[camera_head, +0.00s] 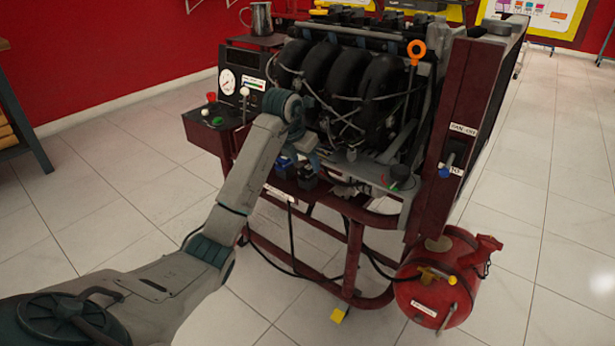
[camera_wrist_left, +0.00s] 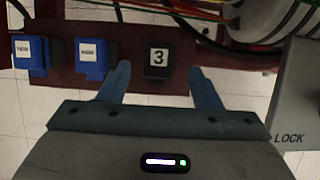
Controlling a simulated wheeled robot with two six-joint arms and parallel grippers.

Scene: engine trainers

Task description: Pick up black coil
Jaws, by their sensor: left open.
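The black coil (camera_wrist_left: 158,57) is a small dark block with a white "3" label, on a dark red rail of the engine stand in the left wrist view. My left gripper (camera_wrist_left: 160,76) is open, with one blue finger on each side in front of the coil. The coil shows between the fingertips, and I see no grip on it. In the head view my left gripper (camera_head: 311,160) is at the front of the engine stand, partly hidden by its own wrist. My right gripper is not in view.
Two blue coils (camera_wrist_left: 89,58) (camera_wrist_left: 30,58) sit left of the black one on the rail. Wires and a grey panel marked LOCK (camera_wrist_left: 296,100) are close by. A red tank (camera_head: 436,285) is low at right. The tiled floor is clear at left.

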